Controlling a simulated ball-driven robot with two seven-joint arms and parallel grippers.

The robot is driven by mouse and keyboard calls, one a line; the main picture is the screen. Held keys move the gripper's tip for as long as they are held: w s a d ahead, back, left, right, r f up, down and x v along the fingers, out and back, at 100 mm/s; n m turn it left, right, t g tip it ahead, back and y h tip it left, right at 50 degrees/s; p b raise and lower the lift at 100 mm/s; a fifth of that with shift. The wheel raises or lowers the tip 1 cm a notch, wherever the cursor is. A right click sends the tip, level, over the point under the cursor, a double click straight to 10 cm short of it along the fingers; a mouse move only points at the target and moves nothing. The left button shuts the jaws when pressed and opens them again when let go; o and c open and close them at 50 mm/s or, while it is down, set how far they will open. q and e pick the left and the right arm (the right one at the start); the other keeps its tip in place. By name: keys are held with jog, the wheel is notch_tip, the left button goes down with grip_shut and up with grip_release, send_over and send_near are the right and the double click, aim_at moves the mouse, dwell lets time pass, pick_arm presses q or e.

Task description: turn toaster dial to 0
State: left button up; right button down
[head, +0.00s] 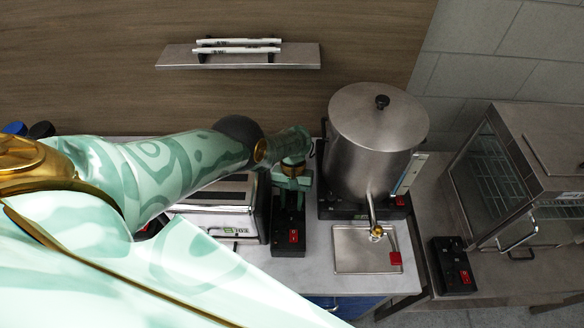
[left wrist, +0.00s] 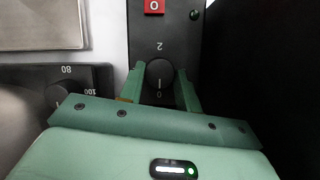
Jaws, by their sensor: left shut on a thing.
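The metal toaster (head: 216,205) stands on the counter, partly behind my left arm in the head view. The black control panel (head: 290,221) lies at its right side and has a red switch (head: 293,236). In the left wrist view the round black dial (left wrist: 159,76) sits on this panel, below a printed 2. A light line shows on the dial's lower part; a small mark near it is hard to read. My left gripper (head: 293,176) is over the panel, its two green fingers (left wrist: 160,88) shut on the dial's sides. My right gripper is not in view.
A steel urn (head: 372,142) with a drip tray (head: 368,262) stands close on the right. Its black base shows a dial (left wrist: 58,96) marked 80 and 100 in the left wrist view. A glass-sided cabinet (head: 500,180) stands farther right. A wall shelf (head: 180,55) is behind.

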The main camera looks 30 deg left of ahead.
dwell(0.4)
pick_arm(q)
jog(key=o, duration=0.7)
jog(key=p+v, duration=0.6)
jog(key=v, duration=1)
jog(key=shift+r+p, duration=0.15)
jog(key=shift+p, duration=0.2)
